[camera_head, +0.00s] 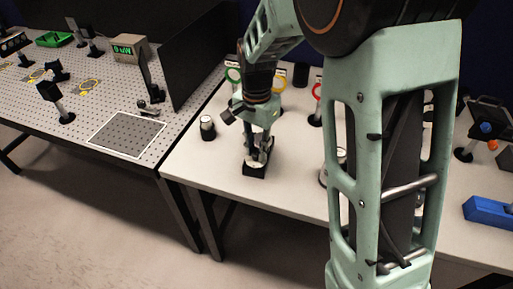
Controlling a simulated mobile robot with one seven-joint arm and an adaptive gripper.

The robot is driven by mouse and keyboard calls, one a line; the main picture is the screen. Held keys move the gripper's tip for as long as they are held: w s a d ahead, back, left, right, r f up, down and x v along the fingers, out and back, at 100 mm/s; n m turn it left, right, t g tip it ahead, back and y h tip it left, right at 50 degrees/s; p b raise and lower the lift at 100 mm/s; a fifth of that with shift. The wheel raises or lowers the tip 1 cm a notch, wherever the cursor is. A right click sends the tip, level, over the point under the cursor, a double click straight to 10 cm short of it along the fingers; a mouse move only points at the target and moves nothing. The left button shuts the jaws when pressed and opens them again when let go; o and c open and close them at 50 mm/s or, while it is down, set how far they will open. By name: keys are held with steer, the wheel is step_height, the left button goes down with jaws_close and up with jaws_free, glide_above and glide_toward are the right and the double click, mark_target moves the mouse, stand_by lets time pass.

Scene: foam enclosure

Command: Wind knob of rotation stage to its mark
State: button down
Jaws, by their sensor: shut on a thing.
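The rotation stage (254,171) sits on the white table, a small dark base with a pale top, near the table's front edge. My gripper (258,158) points down from above and is shut on the stage's knob. The knob is mostly hidden by the fingers, and its mark is too small to make out. My arm comes in from the upper right and covers the middle of the view.
A small black-and-white cylinder (208,127) stands left of the gripper. A blue block (488,211) lies at the right. A perforated optical table (60,110) with a black screen (198,55) adjoins at left.

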mark_target(256, 152)
steer(key=c, duration=1.7)
jaws_free()
steer(key=shift+c, duration=0.2)
steer(key=shift+r, duration=0.1)
step_height(256, 152, up, 12)
